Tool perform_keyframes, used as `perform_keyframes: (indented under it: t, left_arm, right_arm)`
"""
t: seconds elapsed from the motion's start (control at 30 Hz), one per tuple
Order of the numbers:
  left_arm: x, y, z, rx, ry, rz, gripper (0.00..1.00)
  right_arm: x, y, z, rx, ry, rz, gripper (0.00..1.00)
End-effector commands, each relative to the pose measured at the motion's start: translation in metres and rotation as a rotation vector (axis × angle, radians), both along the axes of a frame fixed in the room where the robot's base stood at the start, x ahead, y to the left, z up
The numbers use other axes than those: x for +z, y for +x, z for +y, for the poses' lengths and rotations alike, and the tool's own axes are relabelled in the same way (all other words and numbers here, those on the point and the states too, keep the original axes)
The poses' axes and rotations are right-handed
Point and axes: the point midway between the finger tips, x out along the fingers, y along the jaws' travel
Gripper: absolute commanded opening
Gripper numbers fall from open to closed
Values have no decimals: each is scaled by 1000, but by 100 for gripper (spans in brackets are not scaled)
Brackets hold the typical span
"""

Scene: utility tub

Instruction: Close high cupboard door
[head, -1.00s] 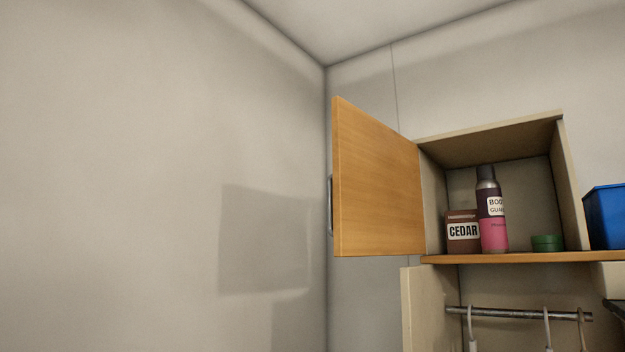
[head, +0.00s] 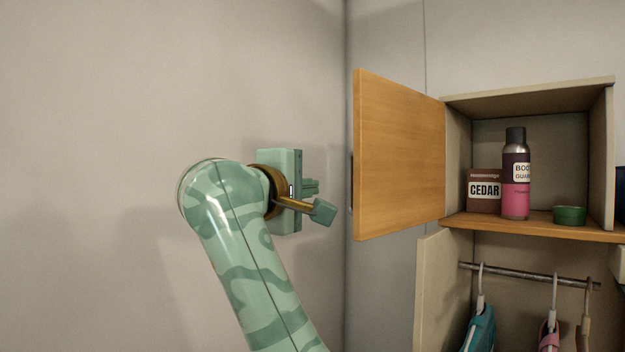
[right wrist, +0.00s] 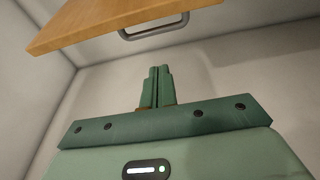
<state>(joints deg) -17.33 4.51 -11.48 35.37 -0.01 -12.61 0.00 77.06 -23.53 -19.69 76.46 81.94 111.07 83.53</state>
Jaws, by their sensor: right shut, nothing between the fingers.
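The wooden cupboard door (head: 400,155) stands wide open on the left side of the high cupboard (head: 525,97). Its edge and underside show at the top of the right wrist view (right wrist: 110,22), with a grey bar handle (right wrist: 155,29) on its outer face. My right gripper (head: 312,187) is left of the door, on the handle side, apart from it. In the right wrist view its fingers (right wrist: 156,86) are together and empty, below the handle. My left gripper is out of view.
The cupboard holds a CEDAR box (head: 484,191), a spray can (head: 516,175) and a green tin (head: 569,215). Below it, several hangers hang from a rail (head: 525,275). A bare wall (head: 130,90) stands close on the left.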

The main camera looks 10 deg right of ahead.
Motion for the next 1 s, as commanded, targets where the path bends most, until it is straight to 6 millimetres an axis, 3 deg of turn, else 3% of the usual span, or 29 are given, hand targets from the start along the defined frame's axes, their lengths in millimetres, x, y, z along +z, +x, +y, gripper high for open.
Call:
perform_keyframes:
  t: [0.33, 0.6, 1.0]
  left_arm:
    - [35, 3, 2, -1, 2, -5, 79]
    - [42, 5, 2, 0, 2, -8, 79]
    - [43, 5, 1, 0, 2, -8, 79]
  right_arm:
    - [4, 58, -48, -6, -7, 3, 0]
    - [1, 27, -63, -4, -5, 2, 0]
    - [0, 22, -66, -4, -6, 4, 0]
